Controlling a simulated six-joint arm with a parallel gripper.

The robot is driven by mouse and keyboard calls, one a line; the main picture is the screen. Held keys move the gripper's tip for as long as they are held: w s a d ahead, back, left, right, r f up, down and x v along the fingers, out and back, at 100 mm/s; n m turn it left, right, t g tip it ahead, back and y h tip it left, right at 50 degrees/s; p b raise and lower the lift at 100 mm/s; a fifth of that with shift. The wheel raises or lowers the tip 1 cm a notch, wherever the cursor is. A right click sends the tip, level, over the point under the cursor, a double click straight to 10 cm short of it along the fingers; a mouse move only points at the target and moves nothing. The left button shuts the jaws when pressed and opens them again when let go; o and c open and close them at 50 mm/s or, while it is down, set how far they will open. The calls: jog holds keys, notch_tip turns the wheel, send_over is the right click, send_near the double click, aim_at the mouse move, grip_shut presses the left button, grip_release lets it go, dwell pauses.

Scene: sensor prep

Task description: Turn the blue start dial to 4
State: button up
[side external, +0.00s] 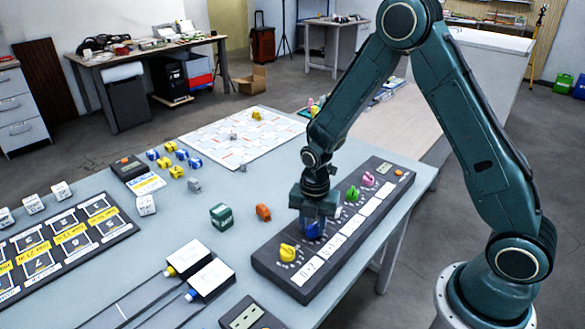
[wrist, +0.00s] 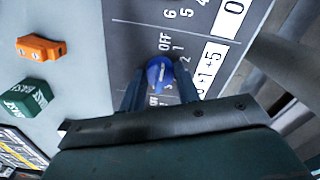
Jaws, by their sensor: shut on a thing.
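The blue start dial (side external: 312,230) sits on the dark control panel (side external: 268,263), in the row of coloured dials. In the wrist view the dial (wrist: 160,71) has a pale pointer line, and OFF, 1, 2 and 3 show around it. The 4 cannot be made out, and I cannot tell which mark the pointer meets. My gripper (side external: 313,222) points down over the dial. In the wrist view my gripper (wrist: 157,80) has one finger on each side of the dial and is shut on it. The fingers and gripper body hide part of the scale.
A yellow dial (side external: 288,252), a green dial (side external: 352,193) and a pink dial (side external: 368,179) share the panel. An orange block (side external: 263,212) and a green block (side external: 221,216) stand left of it. White label cards (side external: 329,248) lie along its right side.

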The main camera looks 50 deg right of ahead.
jog(key=shift+m, duration=0.4)
jog(key=m, duration=1.2)
jog(key=shift+m, duration=0.3)
jog(key=m, duration=1)
jog(key=shift+m, duration=0.3)
jog(key=o, duration=1)
